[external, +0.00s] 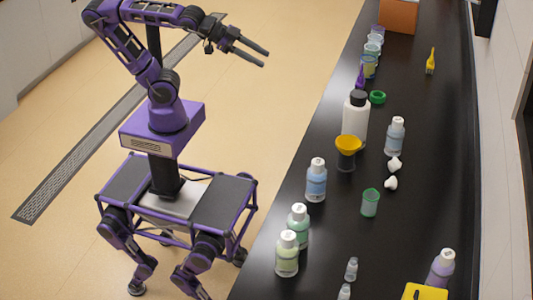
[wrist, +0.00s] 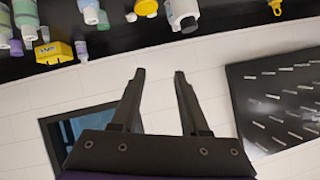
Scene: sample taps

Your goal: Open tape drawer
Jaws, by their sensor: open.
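No drawer can be made out for certain in either view. An orange-brown box (external: 397,17) stands at the far end of the black counter (external: 300,240); whether it has a drawer cannot be told. My gripper (external: 266,58) is open and empty, held in the air left of the counter and apart from everything. In the wrist view its two fingers (wrist: 160,74) are spread with only white wall between them.
A dark panel with pale strips (wrist: 280,100) is on the wall. Floor left of the counter is clear.

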